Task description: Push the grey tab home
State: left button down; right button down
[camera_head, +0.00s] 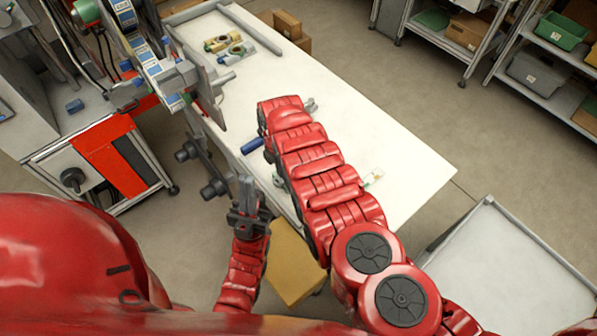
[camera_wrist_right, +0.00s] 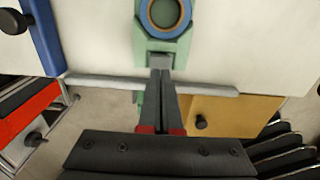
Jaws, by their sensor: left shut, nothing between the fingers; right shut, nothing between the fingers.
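In the right wrist view, a grey tab (camera_wrist_right: 160,60) sits at the near end of a green holder (camera_wrist_right: 143,48) that carries a blue-rimmed tape reel (camera_wrist_right: 165,14). My right gripper (camera_wrist_right: 161,72) is shut and empty, its tips right at the tab; I cannot tell whether they touch it. My left gripper (camera_head: 246,188) is shut and empty, beside the table's near left edge, away from the holder.
The white table (camera_head: 370,125) has a raised edge strip (camera_wrist_right: 95,80) near the right gripper. A blue piece (camera_head: 252,146) lies at its left edge. A cardboard box (camera_head: 290,262) stands below. Other reels (camera_head: 236,50) lie at the far end. A machine (camera_head: 150,70) stands left.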

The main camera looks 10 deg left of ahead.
jog(key=shift+f+b, duration=0.7)
jog(key=shift+f, duration=0.2)
dwell(0.9)
dwell(1.1)
notch_tip(320, 180, up, 7)
jog(key=p, duration=0.7)
